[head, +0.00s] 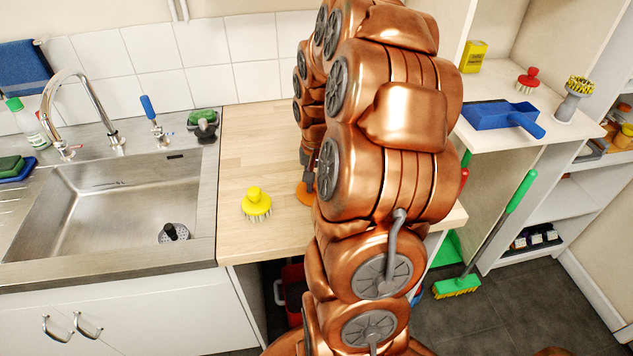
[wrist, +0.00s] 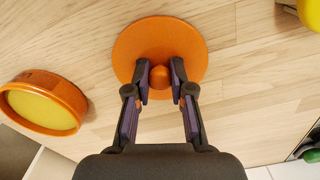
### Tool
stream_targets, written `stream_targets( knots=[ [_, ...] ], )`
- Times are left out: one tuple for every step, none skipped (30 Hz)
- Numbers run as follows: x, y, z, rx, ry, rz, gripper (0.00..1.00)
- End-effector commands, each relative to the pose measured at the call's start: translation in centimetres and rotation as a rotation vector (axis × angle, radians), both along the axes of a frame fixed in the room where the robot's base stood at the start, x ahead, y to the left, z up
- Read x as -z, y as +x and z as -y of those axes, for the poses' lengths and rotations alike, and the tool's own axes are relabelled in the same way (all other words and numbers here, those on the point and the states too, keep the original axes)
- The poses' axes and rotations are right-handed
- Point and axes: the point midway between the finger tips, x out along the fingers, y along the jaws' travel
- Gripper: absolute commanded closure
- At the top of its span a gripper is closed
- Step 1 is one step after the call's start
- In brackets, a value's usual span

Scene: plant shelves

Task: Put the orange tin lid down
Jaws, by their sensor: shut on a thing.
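The orange tin lid (wrist: 160,45) is a round flat disc with a small knob, seen from above in the wrist view. My gripper (wrist: 167,80) is shut on the lid's knob, with one finger on each side. In the head view the lid (head: 304,194) shows partly at the left of my arm, low over the wooden counter. I cannot tell whether it touches the wood. A round orange tin (wrist: 45,103) with a yellow inside is at the left in the wrist view, apart from the lid; my arm hides it in the head view.
A yellow brush (head: 256,204) stands on the wooden counter (head: 245,150) left of the lid. The steel sink (head: 110,200) is further left. The counter behind the brush is clear. A blue dustpan (head: 495,115) lies on the shelf at right.

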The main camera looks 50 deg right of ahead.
Motion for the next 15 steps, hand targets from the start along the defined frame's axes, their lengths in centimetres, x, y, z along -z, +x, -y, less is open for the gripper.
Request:
stream_targets(
  knots=[
    [0.29, -0.01, 0.01, 0.000, 0.000, 0.000, 1.00],
    [0.37, -0.01, 0.01, 0.000, 0.000, 0.000, 1.00],
    [0.21, 0.00, 0.01, 0.000, 0.000, 0.000, 0.74],
    [0.19, -0.01, 0.01, 0.000, 0.000, 0.000, 0.71],
    [0.19, -0.01, 0.01, 0.000, 0.000, 0.000, 0.67],
    [0.19, -0.01, 0.01, 0.000, 0.000, 0.000, 0.63],
    [0.20, -0.01, 0.01, 0.000, 0.000, 0.000, 0.60],
    [0.20, -0.01, 0.01, 0.000, 0.000, 0.000, 0.57],
    [0.19, -0.01, 0.01, 0.000, 0.000, 0.000, 0.53],
    [0.19, -0.01, 0.01, 0.000, 0.000, 0.000, 0.53],
    [0.19, -0.01, 0.01, 0.000, 0.000, 0.000, 0.53],
    [0.19, -0.01, 0.01, 0.000, 0.000, 0.000, 0.53],
    [0.18, -0.01, 0.01, 0.000, 0.000, 0.000, 0.53],
    [0.17, -0.01, 0.01, 0.000, 0.000, 0.000, 0.53],
    [0.17, -0.01, 0.01, 0.000, 0.000, 0.000, 0.53]
  ],
)
